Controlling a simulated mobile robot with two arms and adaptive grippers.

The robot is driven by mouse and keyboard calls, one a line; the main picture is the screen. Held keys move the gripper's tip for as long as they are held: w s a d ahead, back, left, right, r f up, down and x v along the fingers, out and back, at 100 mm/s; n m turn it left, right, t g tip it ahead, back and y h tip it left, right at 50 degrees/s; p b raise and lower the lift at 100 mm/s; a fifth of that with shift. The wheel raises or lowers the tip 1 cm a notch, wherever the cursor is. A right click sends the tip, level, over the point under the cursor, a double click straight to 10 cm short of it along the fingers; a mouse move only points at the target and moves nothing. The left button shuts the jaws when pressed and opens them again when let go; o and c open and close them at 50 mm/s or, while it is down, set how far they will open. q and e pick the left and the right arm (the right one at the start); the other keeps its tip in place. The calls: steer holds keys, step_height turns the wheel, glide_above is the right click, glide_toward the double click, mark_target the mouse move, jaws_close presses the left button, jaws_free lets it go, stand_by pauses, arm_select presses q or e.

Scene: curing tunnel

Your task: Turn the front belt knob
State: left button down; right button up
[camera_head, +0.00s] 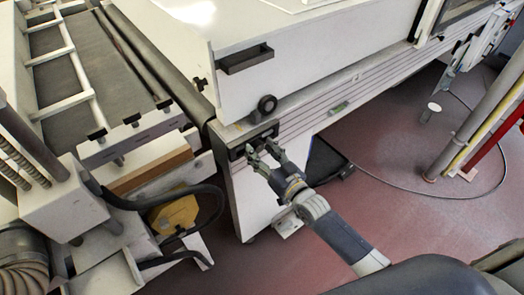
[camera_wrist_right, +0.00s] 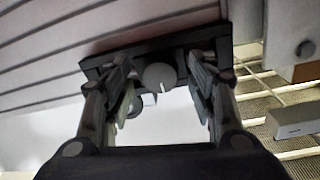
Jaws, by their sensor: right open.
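A dark control plate (camera_head: 237,153) sits on the front end of the white machine, just below the housing. In the right wrist view the dark plate (camera_wrist_right: 92,72) carries a round pale grey knob (camera_wrist_right: 159,76) with a small notch at its lower edge. My right gripper (camera_head: 262,152) is at the plate, with its fingers pointing at it. In the wrist view the fingers of the right gripper (camera_wrist_right: 160,68) are open, one on each side of the knob, with gaps visible between. Part of the plate is hidden behind the fingers. My left gripper is out of view.
A mesh conveyor (camera_head: 70,75) with a white frame stands at left, with a yellow box (camera_head: 174,214) below. A cable (camera_head: 400,187) lies on the red floor.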

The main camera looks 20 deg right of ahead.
steer(key=c, duration=1.1)
steer(key=m, duration=0.3)
steer(key=shift+m+p, duration=0.35)
steer(key=shift+m, duration=1.85)
steer(key=o, duration=1.1)
